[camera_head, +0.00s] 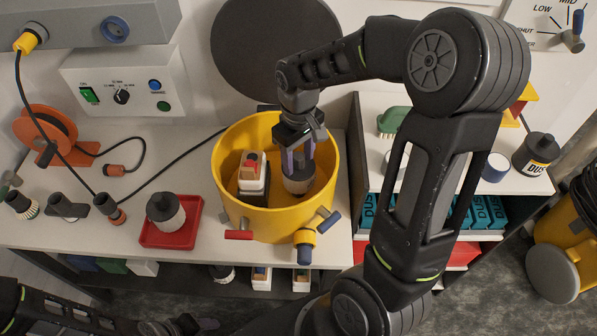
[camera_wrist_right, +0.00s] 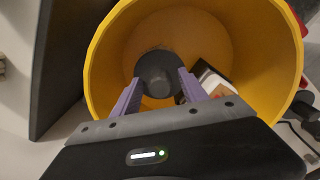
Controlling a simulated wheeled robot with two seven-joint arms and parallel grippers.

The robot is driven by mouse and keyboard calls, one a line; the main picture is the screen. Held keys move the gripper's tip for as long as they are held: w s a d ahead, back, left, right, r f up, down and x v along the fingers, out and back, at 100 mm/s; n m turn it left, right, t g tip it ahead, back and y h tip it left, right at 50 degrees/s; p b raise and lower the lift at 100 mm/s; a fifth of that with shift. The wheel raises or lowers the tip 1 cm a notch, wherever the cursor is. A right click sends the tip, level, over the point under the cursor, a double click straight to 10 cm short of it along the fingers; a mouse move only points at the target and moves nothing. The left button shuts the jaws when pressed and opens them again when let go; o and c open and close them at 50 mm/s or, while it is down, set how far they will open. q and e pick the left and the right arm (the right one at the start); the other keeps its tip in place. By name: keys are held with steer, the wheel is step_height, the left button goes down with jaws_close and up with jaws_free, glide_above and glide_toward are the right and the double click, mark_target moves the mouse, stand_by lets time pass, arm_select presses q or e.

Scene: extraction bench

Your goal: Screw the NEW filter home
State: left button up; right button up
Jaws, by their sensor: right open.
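A filter with a dark cap and grey body (camera_head: 299,184) stands inside the yellow drum (camera_head: 222,180). My right gripper (camera_head: 298,163) reaches down into the drum above it. In the right wrist view its purple fingers stand open on either side of the filter's dark round top (camera_wrist_right: 159,72); I cannot tell whether they touch it. A second filter (camera_head: 166,212), pale grey with a dark cap, stands on a red tray (camera_head: 195,238) left of the drum. The pictures do not mark which filter is new. My left gripper (camera_head: 192,325) shows only partly at the bottom edge.
A white and black block with a red top (camera_head: 252,172) stands inside the drum beside the filter. A dark divider (camera_head: 356,150) rises close to the drum's right. A cable reel (camera_head: 45,130), brushes and hose fittings occupy the bench's left. A dust canister (camera_head: 536,153) stands far right.

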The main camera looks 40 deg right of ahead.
steer(key=shift+n, duration=0.3)
steer(key=n+p, duration=0.1)
steer(key=n, duration=0.4)
steer(key=n+p, duration=0.1)
steer(key=n, duration=0.3)
steer(key=shift+r+n, duration=0.1)
steer(key=shift+n, duration=0.3)
steer(key=n+p, duration=0.2)
steer(key=n, duration=0.3)
steer(key=n+p, duration=0.2)
steer(key=n, duration=0.2)
steer(key=shift+n, duration=0.6)
steer(key=shift+c, duration=0.3)
